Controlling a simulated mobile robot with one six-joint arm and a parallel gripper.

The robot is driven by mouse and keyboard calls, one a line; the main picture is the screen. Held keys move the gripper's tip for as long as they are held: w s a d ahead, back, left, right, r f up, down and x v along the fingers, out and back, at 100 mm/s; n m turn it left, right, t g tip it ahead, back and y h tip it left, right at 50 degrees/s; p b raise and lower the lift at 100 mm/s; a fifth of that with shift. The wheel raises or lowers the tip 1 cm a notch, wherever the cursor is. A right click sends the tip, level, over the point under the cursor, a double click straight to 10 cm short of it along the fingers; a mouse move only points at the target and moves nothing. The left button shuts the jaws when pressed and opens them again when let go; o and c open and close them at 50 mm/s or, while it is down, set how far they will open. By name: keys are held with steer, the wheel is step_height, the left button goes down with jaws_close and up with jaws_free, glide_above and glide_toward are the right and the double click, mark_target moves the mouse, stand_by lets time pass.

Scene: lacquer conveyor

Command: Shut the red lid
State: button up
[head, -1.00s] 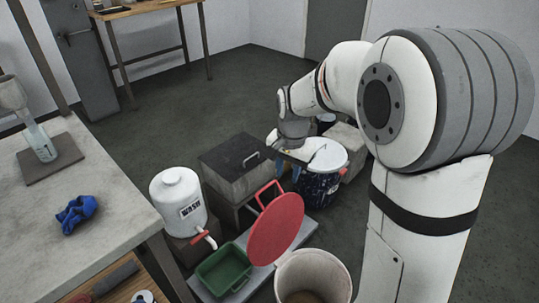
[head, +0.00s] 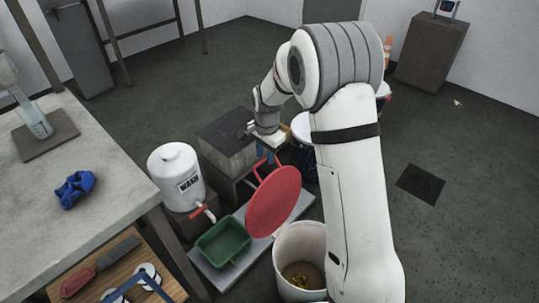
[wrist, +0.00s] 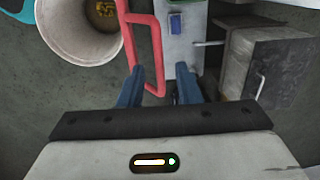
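The red lid (head: 275,198) stands raised and tilted at the rim of a white bucket (head: 288,240), with brown and yellow matter inside. Its red loop handle (head: 263,168) sticks up from the top edge. My gripper (head: 266,155) is just behind and above this handle in the head view. In the wrist view, my gripper (wrist: 159,88) is open, its two blue fingers apart. The handle (wrist: 157,60) shows there, its end between the fingers in the picture; I cannot tell its depth. The open bucket (wrist: 75,30) is at upper left.
A white wash tank (head: 177,178) with a red tap and a green tray (head: 223,241) stand left of the lid. A workbench (head: 110,185) fills the left. Open floor lies at right.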

steer(key=shift+f, duration=0.15)
steer(key=shift+c, duration=0.4)
jaws_close()
